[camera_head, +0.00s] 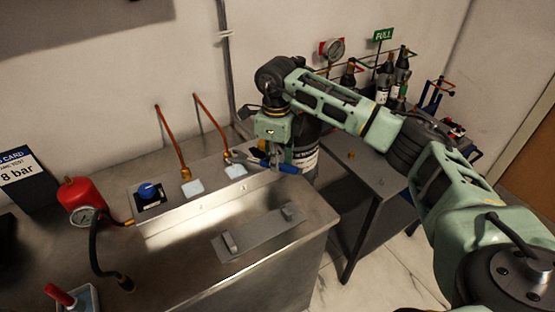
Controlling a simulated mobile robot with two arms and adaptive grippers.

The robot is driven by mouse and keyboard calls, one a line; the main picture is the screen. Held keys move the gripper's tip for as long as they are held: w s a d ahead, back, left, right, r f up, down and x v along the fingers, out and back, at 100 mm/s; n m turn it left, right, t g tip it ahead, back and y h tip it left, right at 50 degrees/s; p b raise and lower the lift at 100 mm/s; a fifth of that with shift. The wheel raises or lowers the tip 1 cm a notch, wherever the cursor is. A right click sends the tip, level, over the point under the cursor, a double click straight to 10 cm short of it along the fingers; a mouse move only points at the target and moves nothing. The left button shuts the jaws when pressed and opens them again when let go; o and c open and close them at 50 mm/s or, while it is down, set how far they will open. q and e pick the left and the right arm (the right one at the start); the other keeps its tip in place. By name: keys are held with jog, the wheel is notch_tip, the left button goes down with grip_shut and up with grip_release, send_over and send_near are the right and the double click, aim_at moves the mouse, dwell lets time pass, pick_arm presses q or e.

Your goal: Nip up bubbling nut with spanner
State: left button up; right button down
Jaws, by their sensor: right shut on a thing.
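Two copper pipes run down the wall to brass nuts on the steel block. The left nut (186,174) stands clear. The right nut (228,157) has the metal jaw end of the spanner (242,157) at it; I cannot tell whether the jaw sits around the nut or beside it. My right gripper (277,160) points down and is shut on the blue-handled spanner. Its fingers are partly hidden by the handle. Pale patches lie in front of both nuts, and I cannot make out bubbles at either one. My left gripper is not in view.
A steel bench (285,255) carries a blue knob (149,192) and a flat plate with two grips (258,232). A red gauge unit (82,200) with a black hose is at left. Dark bottles (385,78) stand on the side table behind my right arm.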

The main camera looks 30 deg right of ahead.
jog(key=shift+w+a, duration=0.6)
jog(key=shift+w, duration=0.15)
dwell(0.3)
jog(key=c, duration=2.3)
grip_release()
grip_shut()
jog(key=shift+s+a, duration=0.1)
jog(key=shift+s+a+m+p, duration=0.45)
jog(key=shift+s+a+m, duration=0.2)
jog(key=shift+a+m, duration=0.4)
jog(key=shift+w+d+n+b, duration=0.55)
jog(key=shift+d+n, duration=0.2)
jog(key=shift+d, duration=0.1)
